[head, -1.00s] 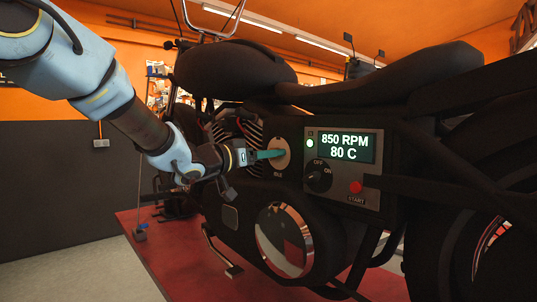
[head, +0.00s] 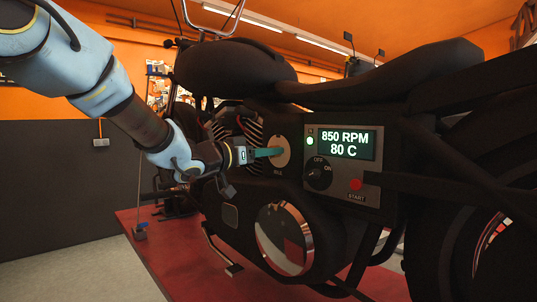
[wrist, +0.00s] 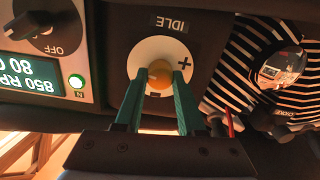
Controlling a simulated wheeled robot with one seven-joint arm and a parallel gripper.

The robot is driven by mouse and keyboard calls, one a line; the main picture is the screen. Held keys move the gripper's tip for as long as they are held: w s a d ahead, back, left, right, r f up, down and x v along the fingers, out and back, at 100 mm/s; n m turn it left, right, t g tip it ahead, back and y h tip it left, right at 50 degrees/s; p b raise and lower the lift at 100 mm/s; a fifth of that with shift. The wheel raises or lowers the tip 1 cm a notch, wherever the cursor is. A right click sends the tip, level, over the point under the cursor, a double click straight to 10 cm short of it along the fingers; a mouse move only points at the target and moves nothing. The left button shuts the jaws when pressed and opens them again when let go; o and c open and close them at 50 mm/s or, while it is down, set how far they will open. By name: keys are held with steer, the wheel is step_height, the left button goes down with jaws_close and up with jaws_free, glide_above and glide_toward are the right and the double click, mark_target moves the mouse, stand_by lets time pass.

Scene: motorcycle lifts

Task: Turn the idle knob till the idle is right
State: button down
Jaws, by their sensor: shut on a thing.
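The idle knob (wrist: 159,74) is a small orange-yellow knob on a pale round dial with plus and minus marks, under an IDLE label (wrist: 172,22) in the wrist view. My gripper (wrist: 158,88) has its two green fingers on either side of the knob, shut on it. In the head view my gripper (head: 280,152) reaches the pale dial (head: 284,153) from the left, and its fingers hide the knob. The display (head: 347,143) reads 850 RPM and 80 C. A green lamp (head: 310,141) beside it is lit.
An OFF/ON switch (head: 318,174) and a red START button (head: 355,184) sit below the display. The finned cylinder (wrist: 265,55) is close beside the dial. The motorcycle stands on a red lift (head: 190,270); grey floor (head: 70,275) is free at left.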

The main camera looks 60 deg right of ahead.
steer(key=m+b, duration=0.5)
steer(key=shift+f+m, duration=0.2)
steer(key=shift+m, duration=0.1)
steer(key=m+b, duration=0.4)
steer(key=m, duration=0.1)
steer(key=shift+s, duration=0.1)
steer(key=shift+r+m+b, duration=0.1)
steer(key=shift+m+b, duration=0.5)
steer(key=shift+m, duration=0.2)
steer(key=c, duration=0.5)
jaws_free()
steer(key=shift+a, duration=0.15)
steer(key=b+v, duration=0.3)
steer(key=v, duration=0.7)
steer(key=shift+a, duration=0.3)
